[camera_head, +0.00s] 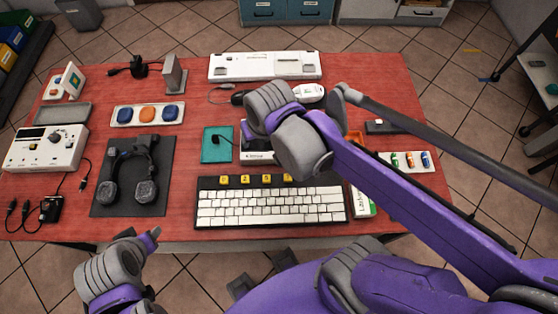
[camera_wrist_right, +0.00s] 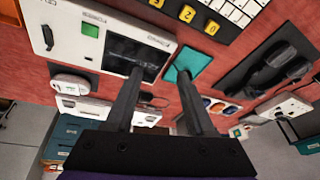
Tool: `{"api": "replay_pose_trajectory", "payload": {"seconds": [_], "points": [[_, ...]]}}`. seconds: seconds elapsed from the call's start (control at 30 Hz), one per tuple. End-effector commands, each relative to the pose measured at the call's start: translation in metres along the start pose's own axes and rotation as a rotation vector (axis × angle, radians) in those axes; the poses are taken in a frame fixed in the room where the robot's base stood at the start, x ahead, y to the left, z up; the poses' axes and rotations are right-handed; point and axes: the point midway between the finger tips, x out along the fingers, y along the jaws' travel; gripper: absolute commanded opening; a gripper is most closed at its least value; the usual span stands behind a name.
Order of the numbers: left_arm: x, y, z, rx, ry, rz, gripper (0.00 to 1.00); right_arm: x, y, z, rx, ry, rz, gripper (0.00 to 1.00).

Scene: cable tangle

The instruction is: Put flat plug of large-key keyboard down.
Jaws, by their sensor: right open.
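The large-key keyboard (camera_head: 270,205), white keys with a yellow-key row on a black body, lies at the table's front middle. A small dark plug-like piece with a thin cable (camera_head: 217,138) shows on the teal pad (camera_head: 210,155); I cannot tell for sure that it is the flat plug. My right gripper (camera_wrist_right: 160,72) is open, its fingers over the dark-screened white device and the teal pad (camera_wrist_right: 188,58) in the right wrist view; nothing clearly shows between them. In the head view my right wrist hides its fingertips. My left gripper (camera_head: 140,238) is off the table's front edge, its opening unclear.
A headset on a dark mat (camera_head: 103,205) and a white control box (camera_head: 28,150) are at left. A tray of coloured pieces (camera_head: 147,124) lies left of the pad. Bare red table (camera_head: 190,180) shows between them.

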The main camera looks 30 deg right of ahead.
Motion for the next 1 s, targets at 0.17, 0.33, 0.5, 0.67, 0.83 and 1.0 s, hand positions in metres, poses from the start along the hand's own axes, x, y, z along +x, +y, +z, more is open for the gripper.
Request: {"api": "replay_pose_trajectory", "payload": {"seconds": [0.17, 0.33, 0.5, 0.67, 0.83, 1.0], "points": [[0.000, 0.000, 0.000, 0.000, 0.000, 0.000, 0.50, 0.004, 0.025, 0.052, -0.105, 0.101, 0.001, 0.54], [0.000, 0.000, 0.000, 0.000, 0.000, 0.000, 0.50, 0.009, 0.034, 0.073, -0.158, 0.150, 0.006, 0.54], [0.000, 0.000, 0.000, 0.000, 0.000, 0.000, 0.50, 0.010, 0.035, 0.075, -0.169, 0.158, 0.008, 0.54], [0.000, 0.000, 0.000, 0.000, 0.000, 0.000, 0.50, 0.010, 0.035, 0.075, -0.168, 0.157, 0.007, 0.54], [0.000, 0.000, 0.000, 0.000, 0.000, 0.000, 0.50, 0.010, 0.035, 0.075, -0.167, 0.157, 0.007, 0.54], [0.000, 0.000, 0.000, 0.000, 0.000, 0.000, 0.50, 0.010, 0.035, 0.075, -0.167, 0.156, 0.007, 0.54]]}}
